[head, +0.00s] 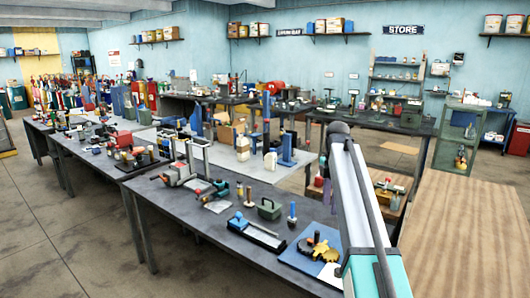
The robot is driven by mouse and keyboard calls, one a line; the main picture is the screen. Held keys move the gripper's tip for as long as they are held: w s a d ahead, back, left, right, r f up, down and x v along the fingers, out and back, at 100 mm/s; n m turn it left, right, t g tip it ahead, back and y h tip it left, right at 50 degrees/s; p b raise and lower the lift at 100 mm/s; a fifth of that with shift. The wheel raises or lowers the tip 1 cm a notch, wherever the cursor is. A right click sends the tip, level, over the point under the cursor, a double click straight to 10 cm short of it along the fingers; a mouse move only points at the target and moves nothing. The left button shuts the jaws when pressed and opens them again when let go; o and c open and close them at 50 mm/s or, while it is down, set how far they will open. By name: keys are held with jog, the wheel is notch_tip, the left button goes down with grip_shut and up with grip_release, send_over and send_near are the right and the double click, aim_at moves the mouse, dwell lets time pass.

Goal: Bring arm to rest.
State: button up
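My arm shows at the right of the head view as a long pale link with a teal section at its lower end and a dark rounded joint at its top. It rises above the right end of the long grey workbench (180,215). My gripper cannot be made out; it is hidden or out of the picture. Whether anything is held does not show.
Near the arm on the bench lie a blue mat (293,262) with yellow-brown parts, a green box (269,209) and a blue-handled tool (255,233). A wooden surface (465,240) at right is bare. A green cabinet (460,138) stands behind it. Open floor (60,240) lies at left.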

jog(key=s+a+f+m, duration=0.1)
jog(key=s+f+m, duration=0.4)
jog(key=f, duration=0.6)
jog(key=s+a+f+m, duration=0.2)
jog(key=s+f+m, duration=0.3)
jog(key=f, duration=0.6)
jog(key=s+a+f+m, duration=0.1)
jog(key=s+f+m, duration=0.4)
jog(key=f, duration=0.6)
jog(key=s+a+f+m+g+b, duration=0.1)
jog(key=s+f+m+g+b, duration=0.4)
jog(key=s+f, duration=3.3)
jog(key=m+b, duration=0.1)
jog(key=b, duration=0.4)
jog(key=shift+f+g, duration=0.2)
jog(key=shift+g, duration=0.2)
jog(key=shift+s, duration=0.1)
